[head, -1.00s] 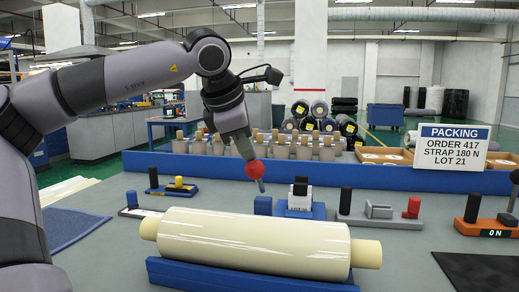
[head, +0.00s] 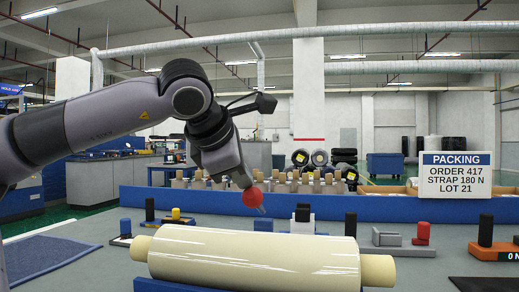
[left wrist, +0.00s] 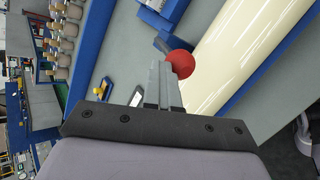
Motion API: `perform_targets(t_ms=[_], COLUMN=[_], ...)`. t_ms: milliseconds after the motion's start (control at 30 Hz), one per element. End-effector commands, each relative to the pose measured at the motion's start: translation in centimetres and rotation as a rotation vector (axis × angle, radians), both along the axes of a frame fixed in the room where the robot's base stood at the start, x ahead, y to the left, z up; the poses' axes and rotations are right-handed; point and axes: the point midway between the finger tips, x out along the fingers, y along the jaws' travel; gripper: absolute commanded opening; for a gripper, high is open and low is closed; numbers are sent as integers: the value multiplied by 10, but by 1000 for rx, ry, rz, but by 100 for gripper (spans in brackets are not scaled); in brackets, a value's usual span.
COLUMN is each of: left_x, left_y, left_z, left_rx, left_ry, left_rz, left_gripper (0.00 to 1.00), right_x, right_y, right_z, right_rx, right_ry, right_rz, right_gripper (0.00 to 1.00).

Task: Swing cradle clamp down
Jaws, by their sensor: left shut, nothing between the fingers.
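A large cream wrapped roll (head: 250,258) lies across a blue cradle (head: 150,286) in the head view. A red ball knob (head: 252,197) with a short grey rod shows above and behind the roll; I take it for the cradle clamp's handle. My left gripper (head: 247,187) is shut with nothing between its fingers, its tips at the ball. In the left wrist view the fingers (left wrist: 168,72) end at the ball (left wrist: 181,63), overlapping it; whether they touch it I cannot tell. The roll (left wrist: 245,45) also shows there. My right gripper is out of view.
Behind the roll stand small fixtures with black, yellow and red posts (head: 423,231). A blue rail (head: 370,207) runs across the back, with a packing sign (head: 455,174) at the right. A blue mat (head: 45,258) lies at the left.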

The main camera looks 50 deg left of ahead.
Motion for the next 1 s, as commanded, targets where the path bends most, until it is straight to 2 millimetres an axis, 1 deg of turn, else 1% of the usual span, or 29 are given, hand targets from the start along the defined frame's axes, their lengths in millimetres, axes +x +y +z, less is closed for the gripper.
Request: perform_targets(t_ms=[33, 300, 467, 533, 600, 733, 767, 800, 1000], left_x=[-1, -1, -1, -1, -1, -1, -4, -12, -42], left_y=[-1, -1, 0, 2, 4, 10, 9, 5, -10], left_z=[-3, -4, 2, 10, 19, 40, 44, 50, 80], left_rx=[-2, -4, -4, -4, -4, -2, 0, 2, 2], left_ry=[9, 13, 14, 11, 8, 3, 1, -2, -1], left_rz=[-2, -3, -3, -4, -3, -7, -6, -7, -4], left_gripper=[0, 0, 0, 0, 0, 0, 0, 0, 0], right_x=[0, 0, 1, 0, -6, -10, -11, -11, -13], right_y=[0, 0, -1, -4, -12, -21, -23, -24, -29], right_z=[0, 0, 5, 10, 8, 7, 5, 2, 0], right_rx=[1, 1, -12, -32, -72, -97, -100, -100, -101], right_ry=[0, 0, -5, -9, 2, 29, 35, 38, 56], right_rz=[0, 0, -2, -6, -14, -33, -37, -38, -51], right_gripper=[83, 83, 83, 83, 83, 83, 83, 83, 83])
